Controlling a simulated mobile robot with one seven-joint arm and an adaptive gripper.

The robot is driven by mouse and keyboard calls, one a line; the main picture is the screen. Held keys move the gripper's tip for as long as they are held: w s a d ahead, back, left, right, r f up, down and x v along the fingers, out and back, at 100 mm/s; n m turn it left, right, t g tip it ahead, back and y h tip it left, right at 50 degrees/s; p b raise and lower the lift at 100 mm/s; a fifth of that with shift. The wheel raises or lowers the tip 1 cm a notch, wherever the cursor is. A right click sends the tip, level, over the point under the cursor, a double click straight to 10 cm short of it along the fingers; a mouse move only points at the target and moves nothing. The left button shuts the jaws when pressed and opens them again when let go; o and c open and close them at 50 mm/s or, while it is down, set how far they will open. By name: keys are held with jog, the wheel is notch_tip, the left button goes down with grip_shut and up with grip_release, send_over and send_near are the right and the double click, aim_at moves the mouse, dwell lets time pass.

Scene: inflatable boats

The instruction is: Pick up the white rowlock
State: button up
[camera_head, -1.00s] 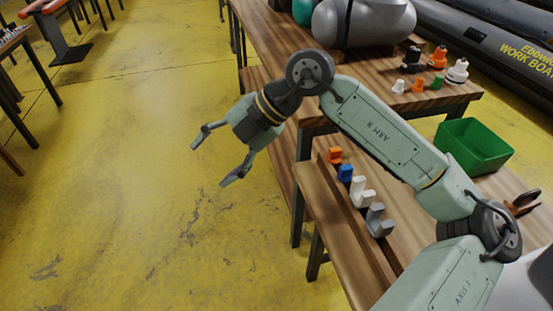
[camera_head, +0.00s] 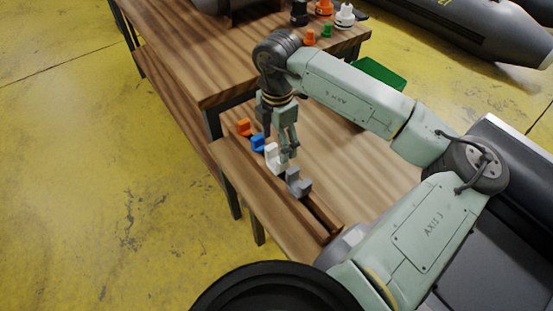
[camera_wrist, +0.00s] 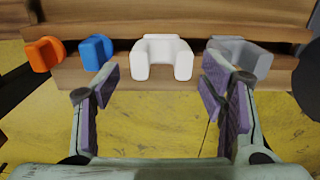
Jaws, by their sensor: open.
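The white rowlock (camera_head: 273,158) is a U-shaped piece on the narrow wooden ledge, between a blue rowlock (camera_head: 258,143) and a grey one (camera_head: 298,182). An orange rowlock (camera_head: 243,127) is at the far end of the row. In the wrist view the white rowlock (camera_wrist: 161,58) is upright and centred ahead of the fingers, its opening facing me. My gripper (camera_head: 280,150) points down just beside the white rowlock in the head view. In the wrist view my gripper (camera_wrist: 160,95) is open and empty, its fingers wide to either side, apart from the rowlock.
The blue (camera_wrist: 96,52) and grey (camera_wrist: 240,55) rowlocks stand close on either side. A wooden workbench (camera_head: 225,75) with several small fittings rises behind. A green bin (camera_head: 382,72) is partly hidden behind my arm. Yellow floor (camera_head: 90,190) lies open to the left.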

aim_at(277, 154)
jog(key=shift+s+f+p, duration=0.15)
jog(key=shift+f+p, duration=0.6)
jog(key=shift+f, duration=1.6)
jog(key=shift+c, duration=0.6)
jog(key=c, duration=0.9)
jog(key=shift+o, duration=0.2)
notch_tip(277, 154, up, 11)
jog(key=b, duration=0.2)
jog(key=shift+r, duration=0.15)
jog(key=shift+s, duration=0.1)
